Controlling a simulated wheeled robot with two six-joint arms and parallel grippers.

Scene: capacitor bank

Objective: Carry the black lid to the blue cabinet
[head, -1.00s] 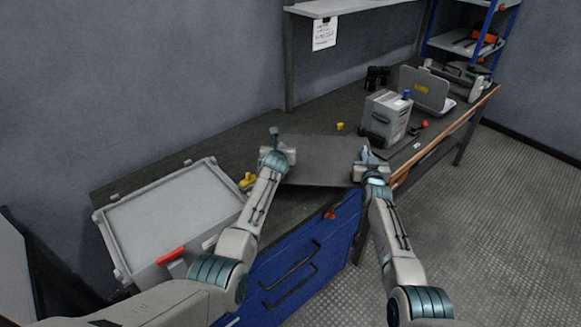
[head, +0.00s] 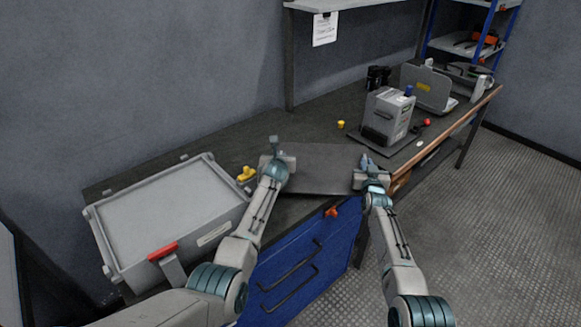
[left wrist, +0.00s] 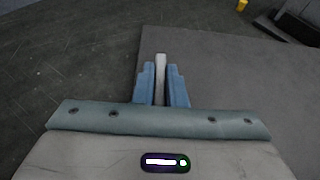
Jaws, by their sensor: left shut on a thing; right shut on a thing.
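The black lid (head: 322,168) is a flat dark panel that lies level between my two grippers, over or on the worktop near its front edge. I cannot tell whether it touches the worktop. My left gripper (head: 278,160) is shut on its left edge, and my right gripper (head: 371,176) is shut on its right edge. The left wrist view shows the lid (left wrist: 235,75) running off to the right, with the left gripper's blue fingers (left wrist: 161,85) close together at its left edge. The blue cabinet (head: 335,238) with dark handles stands under the worktop, below the lid.
A large grey case (head: 165,215) with a red latch takes up the left of the workbench (head: 235,145). A yellow part (head: 246,174) lies between case and lid. A grey box unit (head: 388,113) and an open case stand behind right. Floor on the right is clear.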

